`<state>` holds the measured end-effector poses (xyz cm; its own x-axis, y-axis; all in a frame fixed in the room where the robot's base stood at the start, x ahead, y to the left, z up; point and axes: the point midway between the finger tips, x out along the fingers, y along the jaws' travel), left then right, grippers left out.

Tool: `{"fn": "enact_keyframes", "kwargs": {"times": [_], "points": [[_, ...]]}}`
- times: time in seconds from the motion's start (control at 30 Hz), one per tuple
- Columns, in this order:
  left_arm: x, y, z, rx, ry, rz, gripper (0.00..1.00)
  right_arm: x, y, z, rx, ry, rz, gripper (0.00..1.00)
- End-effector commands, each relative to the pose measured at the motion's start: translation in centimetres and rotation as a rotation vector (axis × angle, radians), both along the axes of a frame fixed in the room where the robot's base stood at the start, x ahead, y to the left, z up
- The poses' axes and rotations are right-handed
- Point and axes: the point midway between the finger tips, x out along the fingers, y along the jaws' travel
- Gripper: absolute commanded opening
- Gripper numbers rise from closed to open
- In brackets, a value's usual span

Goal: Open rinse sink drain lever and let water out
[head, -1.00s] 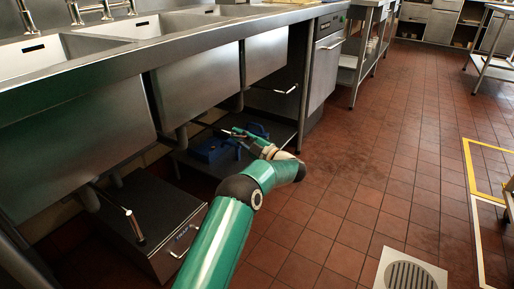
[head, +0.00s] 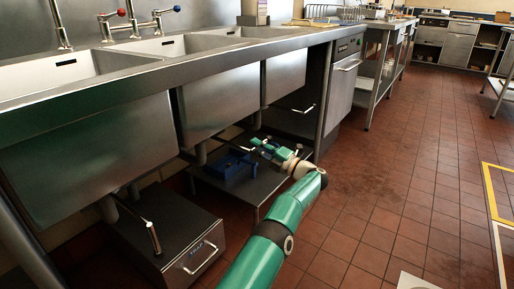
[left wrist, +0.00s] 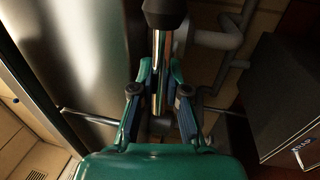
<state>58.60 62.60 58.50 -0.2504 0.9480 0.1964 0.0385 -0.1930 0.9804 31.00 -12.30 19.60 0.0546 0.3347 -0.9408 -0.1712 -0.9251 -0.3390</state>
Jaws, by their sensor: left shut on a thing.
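A row of sinks runs along the left in the head view, with a middle sink (head: 215,98) and a right sink (head: 285,75). Thin metal drain levers hang below them. One lever (head: 234,146) shows below the middle sink, beside my left gripper (head: 258,143). In the left wrist view, my left gripper (left wrist: 159,95) is shut on a shiny lever (left wrist: 160,60) with a black end knob (left wrist: 164,12). The fingers press it from both sides. The drain opening is hidden, and I see no flowing water. My right gripper is out of view.
Another lever (head: 153,238) hangs under the left sink near a labelled dark metal box (head: 175,225). A blue crate (head: 228,168) sits on the low shelf (head: 255,186) below my gripper. Red tiled floor (head: 390,180) is open to the right.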

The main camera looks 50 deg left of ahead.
Motion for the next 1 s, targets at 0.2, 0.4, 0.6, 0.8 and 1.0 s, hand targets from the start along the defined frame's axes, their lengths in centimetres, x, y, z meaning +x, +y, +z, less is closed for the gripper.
{"fn": "enact_keyframes", "kwargs": {"times": [0.2,0.4,0.6,0.8,1.0], "points": [[-0.2,-0.1,-0.4,-0.005,-0.005,0.011,0.00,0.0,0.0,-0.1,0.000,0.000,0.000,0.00],[-0.2,-0.1,-0.5,-0.004,-0.003,0.010,0.25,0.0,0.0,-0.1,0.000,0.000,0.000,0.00],[-0.2,-0.1,-0.3,-0.003,-0.002,0.008,0.40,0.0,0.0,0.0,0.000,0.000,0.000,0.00],[-0.2,-0.1,-0.2,-0.002,-0.002,0.007,0.40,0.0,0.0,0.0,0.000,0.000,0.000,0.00],[0.3,-1.5,-0.5,-0.002,-0.001,0.004,0.40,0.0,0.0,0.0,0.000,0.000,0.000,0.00]]}}
